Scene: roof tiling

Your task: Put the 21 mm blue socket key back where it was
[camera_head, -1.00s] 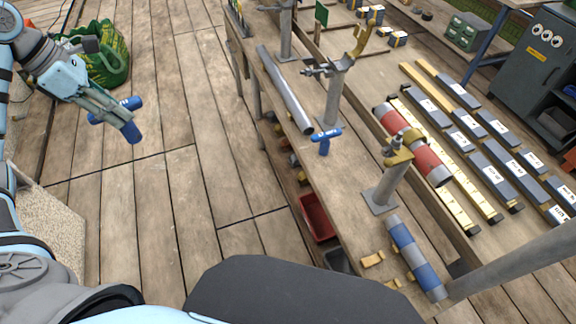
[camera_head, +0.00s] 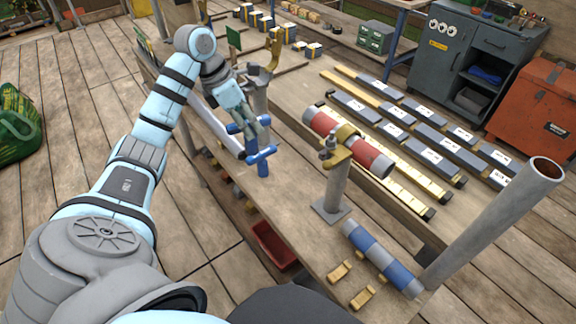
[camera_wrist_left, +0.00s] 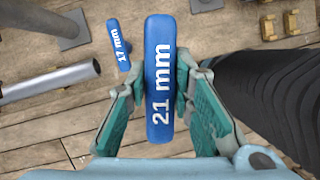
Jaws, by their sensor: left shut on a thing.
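My left gripper (camera_head: 250,120) is over the near side of the workbench, shut on the 21 mm blue socket key (camera_head: 238,128). In the left wrist view the held key (camera_wrist_left: 159,90) shows its label "21 mm" along its handle, between the two green fingers. Another blue key, the 17 mm one (camera_head: 262,153), stands on the bench edge just below and right of the held key in the head view. It also shows in the left wrist view (camera_wrist_left: 118,45), left of the held key and apart from it. My right gripper is out of view.
A grey pipe (camera_head: 222,130) lies beside the 17 mm key, its end (camera_wrist_left: 75,75) close by. A post with a yellow clamp (camera_head: 337,185) holds a red and grey pipe (camera_head: 365,155). A red bin (camera_head: 272,245) sits underneath.

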